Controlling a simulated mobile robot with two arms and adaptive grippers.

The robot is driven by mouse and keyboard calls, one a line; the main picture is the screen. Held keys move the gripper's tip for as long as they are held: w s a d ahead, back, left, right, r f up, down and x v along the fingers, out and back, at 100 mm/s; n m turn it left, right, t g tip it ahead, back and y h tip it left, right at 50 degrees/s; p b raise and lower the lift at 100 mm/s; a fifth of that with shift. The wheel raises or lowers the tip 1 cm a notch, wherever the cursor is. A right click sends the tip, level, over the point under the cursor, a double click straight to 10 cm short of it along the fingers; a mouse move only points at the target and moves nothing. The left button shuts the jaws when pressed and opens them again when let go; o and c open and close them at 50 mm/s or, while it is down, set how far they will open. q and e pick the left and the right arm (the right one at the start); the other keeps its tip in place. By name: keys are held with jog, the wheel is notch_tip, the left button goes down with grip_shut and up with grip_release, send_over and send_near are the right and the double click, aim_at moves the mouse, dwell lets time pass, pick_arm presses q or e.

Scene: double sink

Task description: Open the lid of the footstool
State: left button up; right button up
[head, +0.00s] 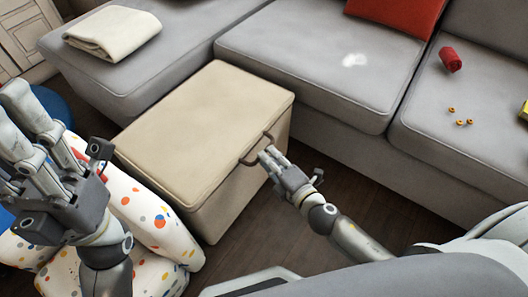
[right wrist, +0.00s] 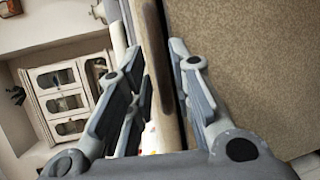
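The beige footstool (head: 190,200) stands in front of the grey sofa. Its padded lid (head: 205,125) lies flat and closed on the box. A dark loop handle (head: 258,149) sticks out at the lid's right edge. My right gripper (head: 268,157) is at this handle. In the right wrist view, the fingers of my right gripper (right wrist: 160,85) are spread, with the lid's edge and a dark strip, probably the handle, showing between them; a firm hold is not visible. My left gripper (head: 55,130) is raised at the left, fingers apart and empty, left of the footstool.
The grey sofa (head: 310,70) borders the footstool behind and at right, with a folded cream blanket (head: 112,32), a red cushion (head: 400,10) and a red roll (head: 450,60) on it. A spotted armchair (head: 145,215) is at the left. Dark floor (head: 250,240) shows in front.

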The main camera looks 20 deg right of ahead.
jog(key=shift+x, duration=1.75)
grip_shut()
